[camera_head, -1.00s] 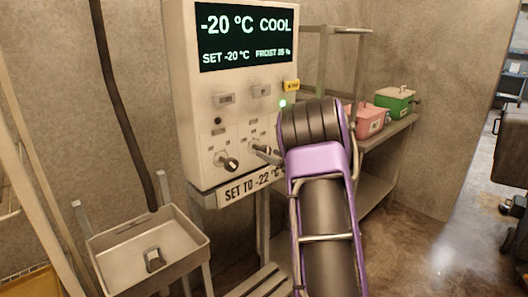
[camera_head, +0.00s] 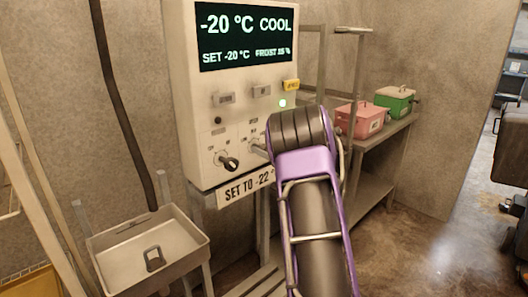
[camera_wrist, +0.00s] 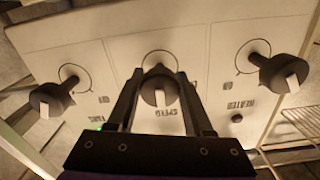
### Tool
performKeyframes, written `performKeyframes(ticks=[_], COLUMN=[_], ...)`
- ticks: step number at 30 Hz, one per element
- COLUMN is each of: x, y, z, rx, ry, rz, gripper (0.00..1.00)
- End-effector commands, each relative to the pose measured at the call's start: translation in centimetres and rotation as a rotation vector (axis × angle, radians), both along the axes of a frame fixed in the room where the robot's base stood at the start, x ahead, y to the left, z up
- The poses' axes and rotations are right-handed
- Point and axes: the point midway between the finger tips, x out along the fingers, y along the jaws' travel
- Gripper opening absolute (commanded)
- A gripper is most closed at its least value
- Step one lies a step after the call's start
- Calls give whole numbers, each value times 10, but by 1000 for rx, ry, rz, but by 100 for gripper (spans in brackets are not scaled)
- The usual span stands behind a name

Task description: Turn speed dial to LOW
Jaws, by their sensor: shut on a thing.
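The speed dial (camera_wrist: 160,92) is a black knob with a pale pointer bar, in the middle of the control panel in the wrist view, above the word SPEED. My gripper (camera_wrist: 158,88) has one finger on each side of this dial and is shut on it. The pointer bar looks roughly upright in the wrist picture; I cannot read which mark it points to. In the head view my arm hides most of my gripper and the dial in front of the control box (camera_head: 188,120).
A dial marked FANS (camera_wrist: 50,98) and a heater dial (camera_wrist: 278,72) flank the speed dial. The display (camera_head: 246,36) reads -20 °C COOL. A sign (camera_head: 246,187) below reads SET TO -22. A metal sink (camera_head: 196,232) stands at left; pink (camera_head: 368,120) and green (camera_head: 392,101) boxes sit on the right shelf.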

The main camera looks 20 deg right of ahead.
Motion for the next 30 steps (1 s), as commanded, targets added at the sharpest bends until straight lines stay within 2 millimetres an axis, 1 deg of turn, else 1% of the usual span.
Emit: performKeyframes(ticks=[1, 2, 3, 8, 14, 20, 30], x=[0, 0, 0, 0, 0, 0, 0], y=[0, 0, 0, 0, -1, -1, -1], z=[0, 0, 0, 0, -2, -4, -4], rx=[0, 0, 0, -7, -61, -184, -472], ry=[0, 0, 0, -2, -23, -69, -173], rz=[0, 0, 0, 0, -1, 0, -1], gripper=[7, 2, 0, 0, 0, 0, 0])
